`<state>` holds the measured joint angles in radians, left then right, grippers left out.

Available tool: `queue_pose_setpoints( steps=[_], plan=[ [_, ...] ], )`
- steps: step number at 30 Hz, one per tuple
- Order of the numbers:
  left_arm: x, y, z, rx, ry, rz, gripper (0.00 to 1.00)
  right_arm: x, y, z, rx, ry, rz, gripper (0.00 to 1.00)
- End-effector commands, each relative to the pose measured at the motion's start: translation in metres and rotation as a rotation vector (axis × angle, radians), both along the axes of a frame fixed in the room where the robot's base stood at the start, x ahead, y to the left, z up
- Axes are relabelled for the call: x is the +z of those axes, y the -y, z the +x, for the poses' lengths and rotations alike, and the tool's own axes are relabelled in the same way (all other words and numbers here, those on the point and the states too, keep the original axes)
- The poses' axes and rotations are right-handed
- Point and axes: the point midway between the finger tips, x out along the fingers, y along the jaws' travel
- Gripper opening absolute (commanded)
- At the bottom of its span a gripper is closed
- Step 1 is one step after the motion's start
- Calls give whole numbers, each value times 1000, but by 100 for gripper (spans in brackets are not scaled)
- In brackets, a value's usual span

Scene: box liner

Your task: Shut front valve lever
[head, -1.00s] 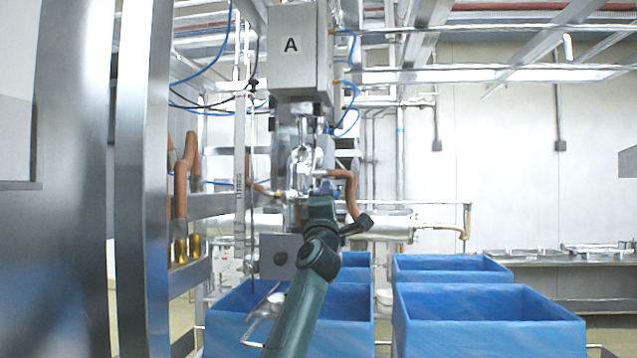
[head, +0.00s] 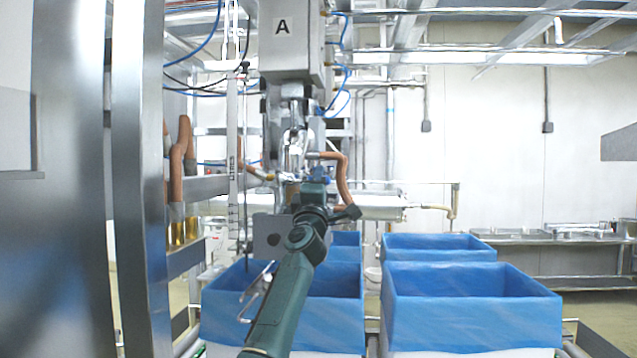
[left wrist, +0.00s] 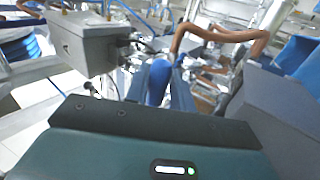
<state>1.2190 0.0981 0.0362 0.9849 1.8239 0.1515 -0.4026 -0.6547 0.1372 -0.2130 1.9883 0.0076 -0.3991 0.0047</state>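A brown bent pipe-like handle (head: 342,180) sticks out to the right of the metal filling machine under the box marked A. It also shows in the left wrist view (left wrist: 215,35). In the left wrist view a blue rounded handle (left wrist: 158,82) stands between the fingers of my left gripper (left wrist: 162,88). My right gripper is not in view.
Several blue-lined boxes (head: 470,305) stand below and to the right of the machine. A grey box marked A (head: 288,40) hangs above. Metal posts (head: 138,180) and other brown handles (head: 182,160) are close on the left. A steel table (head: 550,240) stands at the back right.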

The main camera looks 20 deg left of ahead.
Motion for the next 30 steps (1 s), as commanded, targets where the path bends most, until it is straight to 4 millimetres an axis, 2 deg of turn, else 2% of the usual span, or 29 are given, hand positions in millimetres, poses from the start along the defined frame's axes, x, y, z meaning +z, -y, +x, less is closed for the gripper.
queue_pose_setpoints(
  steps=[1, 6, 17, 23, 30],
  plan=[
    [-3, 0, 1, -1, -5, -1, 27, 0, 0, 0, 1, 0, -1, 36],
    [-2, 0, 1, -1, -2, -3, 39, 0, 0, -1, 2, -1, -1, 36],
    [-3, 0, -4, 2, 1, -4, 39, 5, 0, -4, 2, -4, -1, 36],
    [-14, 7, -23, -3, -3, -1, 39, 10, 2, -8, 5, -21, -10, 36],
    [-43, 17, -59, 0, -3, 2, 39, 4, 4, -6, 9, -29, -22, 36]
  ],
)
